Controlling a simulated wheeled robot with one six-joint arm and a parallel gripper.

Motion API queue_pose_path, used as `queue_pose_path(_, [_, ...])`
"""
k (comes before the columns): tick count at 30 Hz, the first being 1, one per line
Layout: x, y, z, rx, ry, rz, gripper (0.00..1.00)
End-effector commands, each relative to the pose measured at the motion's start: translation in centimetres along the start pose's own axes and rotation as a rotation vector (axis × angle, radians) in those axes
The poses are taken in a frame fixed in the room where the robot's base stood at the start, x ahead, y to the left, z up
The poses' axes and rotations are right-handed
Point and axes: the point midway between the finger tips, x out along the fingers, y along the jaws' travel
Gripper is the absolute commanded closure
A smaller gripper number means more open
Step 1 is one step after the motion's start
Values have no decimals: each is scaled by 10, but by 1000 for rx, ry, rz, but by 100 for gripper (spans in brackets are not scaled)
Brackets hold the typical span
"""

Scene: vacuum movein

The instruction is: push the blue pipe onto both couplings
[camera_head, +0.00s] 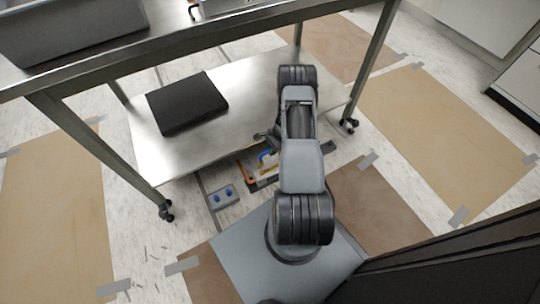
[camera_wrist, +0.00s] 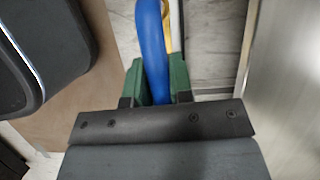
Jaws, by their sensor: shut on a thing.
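The blue pipe (camera_wrist: 152,45) runs up the middle of the wrist view, between the two green finger pads. My gripper (camera_wrist: 158,82) is shut on it. In the head view the arm reaches down to the floor at the table's front edge, and only a small blue piece of the pipe (camera_head: 266,153) shows beside the arm. The gripper's fingers are mostly hidden there. I cannot make out the two couplings or whether the pipe touches them.
A yellow hose (camera_wrist: 172,28) lies close beside the pipe. A tray with an orange part (camera_head: 246,173) sits under the arm. A grey block with two blue spots (camera_head: 222,196) lies left of it. A metal table's lower shelf (camera_head: 150,148) holds a black case (camera_head: 187,103).

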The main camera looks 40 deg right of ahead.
Motion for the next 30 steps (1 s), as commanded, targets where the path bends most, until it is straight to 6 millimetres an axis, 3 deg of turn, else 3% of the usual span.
queue_pose_path(4, [14, 2, -12, 36, 1, -15, 100])
queue_pose_path(30, [52, 2, -28, 43, 0, -18, 100])
